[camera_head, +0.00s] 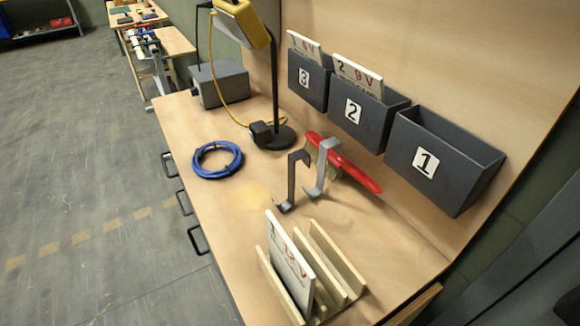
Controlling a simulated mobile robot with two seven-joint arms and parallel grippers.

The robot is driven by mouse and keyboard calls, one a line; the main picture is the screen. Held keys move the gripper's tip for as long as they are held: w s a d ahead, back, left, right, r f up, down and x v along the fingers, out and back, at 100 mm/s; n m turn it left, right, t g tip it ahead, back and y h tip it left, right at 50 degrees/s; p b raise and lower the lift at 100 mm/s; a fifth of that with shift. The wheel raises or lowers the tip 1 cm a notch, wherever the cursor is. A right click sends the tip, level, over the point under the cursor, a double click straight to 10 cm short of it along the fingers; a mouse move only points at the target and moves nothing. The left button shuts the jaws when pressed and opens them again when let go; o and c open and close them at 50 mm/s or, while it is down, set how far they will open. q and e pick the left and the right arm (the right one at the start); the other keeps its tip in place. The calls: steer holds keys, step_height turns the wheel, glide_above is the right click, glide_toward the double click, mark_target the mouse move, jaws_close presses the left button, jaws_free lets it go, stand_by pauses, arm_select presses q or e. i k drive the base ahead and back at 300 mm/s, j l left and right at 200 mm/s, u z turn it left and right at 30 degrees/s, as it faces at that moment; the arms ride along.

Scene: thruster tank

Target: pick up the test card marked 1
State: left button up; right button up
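A white test card (305,46) stands in the wall pocket labelled 3 (309,81). Its top edge shows a small black mark that looks like 1, and red 6V. A second white card (357,75), marked 2 and 9V, stands in the pocket labelled 2 (368,118). A third white card (288,265) leans in a slotted wooden rack (340,265) at the front of the bench. It has red print ending in V, and its black number is too small to read surely. The lower parts of the pocketed cards are hidden. Neither gripper is in view.
The pocket labelled 1 (443,160) shows no card.

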mark_target(298, 278)
steer(key=i+j+z, duration=0.3)
steer(key=j+z, duration=0.3)
steer(key=i+j+z, duration=0.25)
steer(key=j, duration=0.3)
steer(key=k+l, duration=0.05)
steer(key=k, duration=0.05)
